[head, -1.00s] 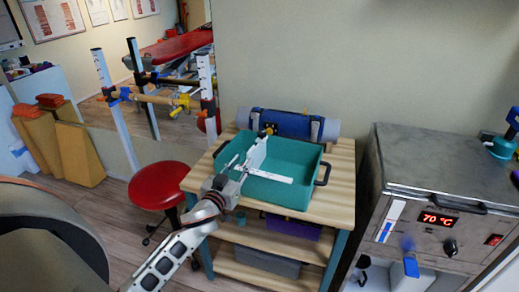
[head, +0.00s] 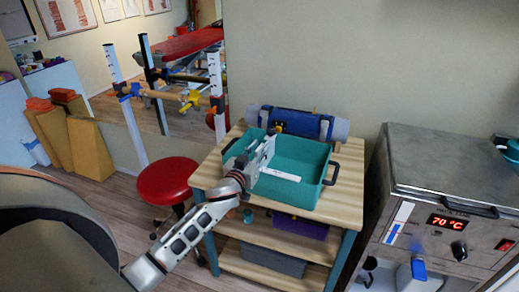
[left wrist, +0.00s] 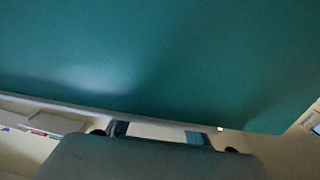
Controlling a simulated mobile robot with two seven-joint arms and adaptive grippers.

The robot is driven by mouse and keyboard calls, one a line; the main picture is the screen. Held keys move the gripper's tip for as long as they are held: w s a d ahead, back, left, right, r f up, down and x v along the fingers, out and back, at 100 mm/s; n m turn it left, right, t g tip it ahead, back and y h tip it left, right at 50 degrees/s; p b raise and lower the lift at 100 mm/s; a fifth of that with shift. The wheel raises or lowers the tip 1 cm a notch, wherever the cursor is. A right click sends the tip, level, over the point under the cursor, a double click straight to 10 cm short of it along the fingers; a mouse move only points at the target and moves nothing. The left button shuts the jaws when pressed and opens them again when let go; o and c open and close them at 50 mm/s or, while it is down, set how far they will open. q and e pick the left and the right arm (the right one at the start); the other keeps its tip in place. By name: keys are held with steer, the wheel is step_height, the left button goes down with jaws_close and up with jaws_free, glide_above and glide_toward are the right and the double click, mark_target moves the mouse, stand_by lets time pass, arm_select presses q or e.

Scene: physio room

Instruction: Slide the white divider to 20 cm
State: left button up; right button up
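The white divider (head: 266,149) stands upright in the left part of a teal tray (head: 308,157), running from front to back. A white strip with small marks (head: 280,174) lies flat by the front of the tray, right of the divider. My left gripper (head: 250,162) is over the tray's left part, right up at the divider and overlapping it in the head view. Its fingers are too small to tell whether they are apart or touch the divider. The left wrist view shows mostly a teal surface (left wrist: 160,55). My right gripper is not in view.
The tray sits on a wooden cart (head: 345,190) with a blue roll (head: 297,121) behind it. A red stool (head: 167,180) stands left. A metal heater cabinet (head: 440,170) showing 70 °C stands close on the right. The tray's right part is empty.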

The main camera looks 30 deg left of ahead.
arm_select(q)
jaws_close()
steer(key=w+d, duration=0.1)
steer(key=d, duration=0.9)
steer(key=shift+w+b, duration=0.3)
steer(key=shift+b, duration=0.1)
jaws_free()
steer(key=shift+a, duration=0.1)
steer(key=s, duration=0.4)
steer(key=s+d, duration=0.1)
steer(key=s, duration=0.3)
steer(key=s+d, duration=0.1)
steer(key=s, duration=0.3)
